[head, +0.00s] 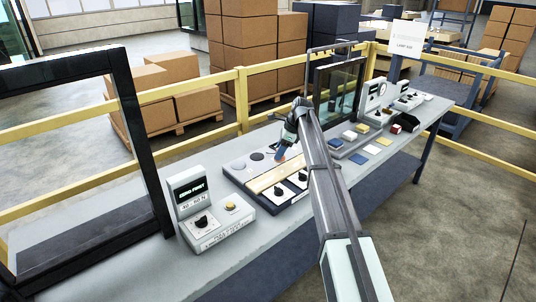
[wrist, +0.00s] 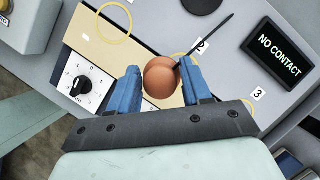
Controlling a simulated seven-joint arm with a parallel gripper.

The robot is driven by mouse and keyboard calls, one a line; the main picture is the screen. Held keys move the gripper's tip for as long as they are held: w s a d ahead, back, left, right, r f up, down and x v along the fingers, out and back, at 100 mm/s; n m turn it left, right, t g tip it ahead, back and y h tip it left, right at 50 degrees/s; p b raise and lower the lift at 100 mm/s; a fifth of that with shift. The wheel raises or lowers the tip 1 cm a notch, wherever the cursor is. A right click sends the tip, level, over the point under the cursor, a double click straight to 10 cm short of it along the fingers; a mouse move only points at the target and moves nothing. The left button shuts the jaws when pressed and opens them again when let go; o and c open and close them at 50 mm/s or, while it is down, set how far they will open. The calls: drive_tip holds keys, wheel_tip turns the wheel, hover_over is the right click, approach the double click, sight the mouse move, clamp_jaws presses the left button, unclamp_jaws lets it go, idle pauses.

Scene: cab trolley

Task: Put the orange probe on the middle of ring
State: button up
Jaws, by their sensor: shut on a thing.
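My gripper (wrist: 162,84) has blue fingers shut on the orange probe (wrist: 160,66), whose round end shows between the fingertips in the wrist view. In the head view my gripper (head: 282,152) is over the panel. A beige plate (wrist: 85,45) carries thin yellow rings. One ring (wrist: 107,22) is fully visible at upper left. The ring by label 2 (wrist: 193,58) is partly hidden behind the probe and right finger. Another ring by label 3 (wrist: 249,104) is mostly hidden by my gripper. I cannot tell whether the probe touches the plate.
A black display (wrist: 281,53) reads NO CONTACT. A dial (wrist: 82,86) is on the panel, left of my gripper. A thin black rod or cable (wrist: 215,37) slants up from the right finger. A control box (head: 214,222) and a glass-paned frame (head: 340,88) stand on the bench.

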drive_tip(key=s+a+r, duration=0.6)
drive_tip(key=s+a, duration=0.1)
drive_tip(key=a, duration=0.1)
drive_tip(key=shift+w+a+f, duration=0.15)
drive_tip(key=shift+f, duration=2.3)
drive_tip(key=shift+w+a+f, duration=0.1)
drive_tip(key=shift+f, duration=2.3)
drive_tip(key=shift+f, duration=0.1)
drive_tip(key=o, duration=1.2)
drive_tip(key=shift+o, duration=0.2)
drive_tip(key=v, duration=1.2)
drive_tip(key=shift+d, duration=0.1)
